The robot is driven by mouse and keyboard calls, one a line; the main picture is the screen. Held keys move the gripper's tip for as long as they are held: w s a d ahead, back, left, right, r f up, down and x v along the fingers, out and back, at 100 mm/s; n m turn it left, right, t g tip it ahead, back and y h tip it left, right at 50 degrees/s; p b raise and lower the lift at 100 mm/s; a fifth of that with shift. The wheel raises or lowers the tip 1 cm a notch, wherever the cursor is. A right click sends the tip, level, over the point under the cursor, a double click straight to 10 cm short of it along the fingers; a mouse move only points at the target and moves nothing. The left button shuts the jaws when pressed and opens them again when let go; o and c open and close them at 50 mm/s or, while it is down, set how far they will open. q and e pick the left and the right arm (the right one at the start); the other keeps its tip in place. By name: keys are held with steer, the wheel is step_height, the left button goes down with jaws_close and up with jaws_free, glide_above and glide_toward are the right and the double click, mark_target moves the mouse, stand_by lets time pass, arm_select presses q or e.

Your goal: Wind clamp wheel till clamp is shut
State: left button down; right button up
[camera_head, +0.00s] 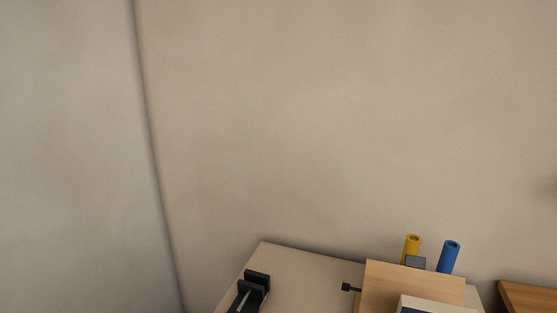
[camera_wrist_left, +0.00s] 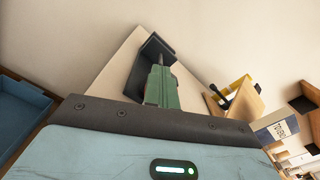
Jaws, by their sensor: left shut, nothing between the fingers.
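A black clamp (camera_head: 257,284) with two upright plates and a pale metal rod stands at the near left of the table in the head view, cut off by the bottom edge. The gap between its plates looks open. It appears as a dark grey block (camera_wrist_left: 150,52) in the left wrist view. I cannot make out its wheel. My left gripper (camera_wrist_left: 159,72) shows only in the left wrist view, its green fingers shut and empty. The fingers overlap the clamp in that picture; I cannot tell if they touch it. My right gripper is in neither view.
The pale table (camera_head: 305,278) has bare room right of the clamp. A wooden block (camera_head: 400,283), a small black knob on a stem (camera_head: 348,287), a yellow cylinder (camera_head: 412,245) and a blue cylinder (camera_head: 449,257) stand at right. A blue bin (camera_wrist_left: 20,108) is at left in the wrist view.

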arm_select(q)
steer(key=shift+s+d+r, duration=0.15)
steer(key=shift+s+d, duration=0.05)
steer(key=shift+d, duration=0.2)
steer(key=shift+s+d+r, duration=0.15)
steer(key=shift+d, duration=0.25)
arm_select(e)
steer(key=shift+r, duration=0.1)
arm_select(q)
steer(key=shift+s+d, duration=0.15)
steer(key=shift+d, duration=0.15)
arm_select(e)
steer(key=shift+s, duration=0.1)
arm_select(q)
steer(key=shift+r+p, duration=0.35)
steer(key=shift+r, duration=0.15)
steer(key=shift+v, duration=2.9)
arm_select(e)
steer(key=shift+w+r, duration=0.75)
arm_select(q)
steer(key=shift+a, duration=0.15)
